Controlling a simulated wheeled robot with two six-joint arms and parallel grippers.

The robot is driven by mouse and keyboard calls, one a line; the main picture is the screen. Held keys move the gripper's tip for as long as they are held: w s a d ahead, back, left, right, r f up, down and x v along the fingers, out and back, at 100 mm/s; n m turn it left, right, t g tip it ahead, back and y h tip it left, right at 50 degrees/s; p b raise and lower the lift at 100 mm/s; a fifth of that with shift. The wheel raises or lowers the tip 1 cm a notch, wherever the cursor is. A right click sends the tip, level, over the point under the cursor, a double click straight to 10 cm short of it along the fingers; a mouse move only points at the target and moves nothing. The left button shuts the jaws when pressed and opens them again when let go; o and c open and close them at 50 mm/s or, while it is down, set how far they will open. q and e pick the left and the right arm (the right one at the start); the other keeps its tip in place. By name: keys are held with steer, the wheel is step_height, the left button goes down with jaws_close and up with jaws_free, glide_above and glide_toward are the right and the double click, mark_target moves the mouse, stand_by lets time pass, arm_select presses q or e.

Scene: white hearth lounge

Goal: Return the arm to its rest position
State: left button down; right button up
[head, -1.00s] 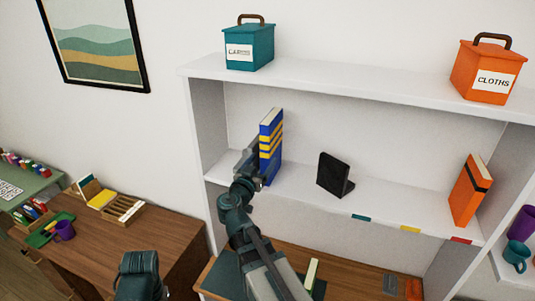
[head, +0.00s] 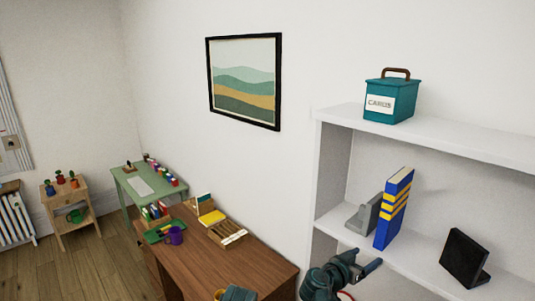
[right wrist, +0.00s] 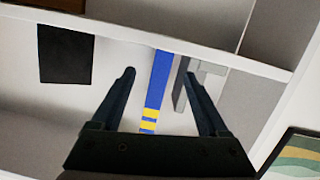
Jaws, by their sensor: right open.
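My right gripper (head: 365,262) is in front of the shelf's middle board at the bottom of the head view. Its fingers are apart with nothing between them; the right wrist view shows this too (right wrist: 160,76). A blue book with yellow bands (head: 394,208) stands upright on the board, beyond and apart from the fingers. It also shows in the right wrist view (right wrist: 158,85). A grey bookend (head: 364,214) stands close to the book's left. My left gripper is not in view; a dark part of mine shows at the bottom edge.
The white shelf (head: 330,180) fills the right side, with a teal labelled box (head: 391,98) on top. A black bookend (head: 463,257) stands right of the book. A brown desk (head: 215,268) with small items is to the left. Open floor (head: 90,270) lies farther left.

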steer(key=s+a+f+n+g+y+b, duration=0.1)
steer(key=s+a+f+b, duration=0.15)
steer(key=f, duration=0.45)
steer(key=s+a+f+n+g+y+b, duration=0.1)
steer(key=a+f+n+g+y+b, duration=0.15)
steer(key=f, duration=0.35)
arm_select(q)
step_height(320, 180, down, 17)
steer(key=b, duration=0.9)
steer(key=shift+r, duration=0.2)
arm_select(e)
steer(key=s+a+f+n+g+y, duration=0.3)
steer(key=s+a+f, duration=0.3)
steer(key=a+f, duration=0.3)
steer(key=s+a+f+n+g+y, duration=0.3)
steer(key=s+a+f+n, duration=0.3)
steer(key=a+f, duration=0.4)
steer(key=shift+s+a+f+y, duration=0.3)
steer(key=shift+s+f+y, duration=0.3)
steer(key=shift+f+y, duration=0.15)
